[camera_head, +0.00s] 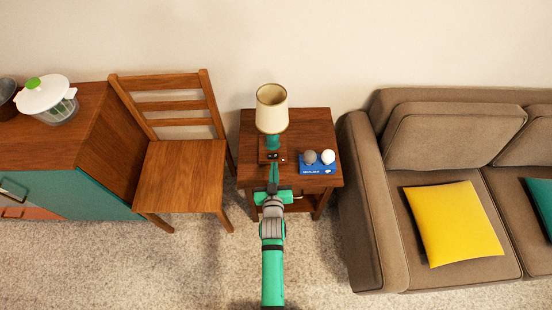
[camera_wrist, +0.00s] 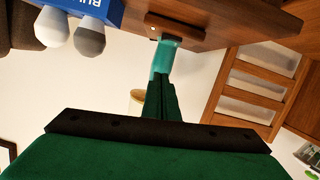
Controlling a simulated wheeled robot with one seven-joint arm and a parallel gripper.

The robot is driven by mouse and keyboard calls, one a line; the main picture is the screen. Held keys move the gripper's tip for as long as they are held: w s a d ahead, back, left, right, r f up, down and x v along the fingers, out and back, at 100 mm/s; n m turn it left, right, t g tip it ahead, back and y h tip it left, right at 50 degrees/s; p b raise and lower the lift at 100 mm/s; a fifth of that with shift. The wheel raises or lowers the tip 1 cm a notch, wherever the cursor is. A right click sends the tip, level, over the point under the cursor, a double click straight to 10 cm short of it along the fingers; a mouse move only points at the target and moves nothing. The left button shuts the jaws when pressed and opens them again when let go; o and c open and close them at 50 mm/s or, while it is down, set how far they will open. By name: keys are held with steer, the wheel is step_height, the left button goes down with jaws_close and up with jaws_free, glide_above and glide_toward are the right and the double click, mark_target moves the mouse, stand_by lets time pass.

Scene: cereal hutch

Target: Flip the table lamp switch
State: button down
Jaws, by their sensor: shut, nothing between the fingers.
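The table lamp has a cream shade (camera_head: 271,108), a teal stem (camera_head: 273,141) and a wooden base; it stands upright on a small wooden side table (camera_head: 318,182). Small dark and yellowish details (camera_head: 273,156) show on the front of its base, but which of them is the switch is too small to tell. My gripper (camera_head: 273,168) is shut and empty, its tips just in front of the lamp base. In the wrist view, which is upside down, my shut fingers (camera_wrist: 160,85) point toward the teal stem (camera_wrist: 163,58) and wooden base (camera_wrist: 176,30). Contact cannot be told.
A blue box with two bulbs (camera_head: 318,169) sits right of the lamp on the table. A wooden chair (camera_head: 182,170) stands to the left, beside a cabinet (camera_head: 85,165). A brown sofa (camera_head: 372,240) stands close on the right. Carpet in front is free.

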glide_above(275, 159)
steer(key=s, duration=0.2)
steer(key=shift+w+a+f, duration=0.1)
steer(key=shift+a+f, duration=0.05)
steer(key=shift+f, duration=0.35)
steer(key=shift+a+f, duration=0.15)
steer(key=shift+f, duration=0.35)
steer(key=shift+s+d+f, duration=0.1)
steer(key=shift+f, duration=0.55)
steer(key=shift+s+d+f, duration=0.1)
steer(key=shift+f, duration=0.5)
steer(key=shift+w+d+f, duration=0.1)
steer(key=shift+d+f, duration=0.05)
steer(key=shift+f, duration=0.55)
steer(key=shift+f, duration=0.35)
steer(key=shift+d, duration=0.1)
steer(key=shift+r, duration=0.15)
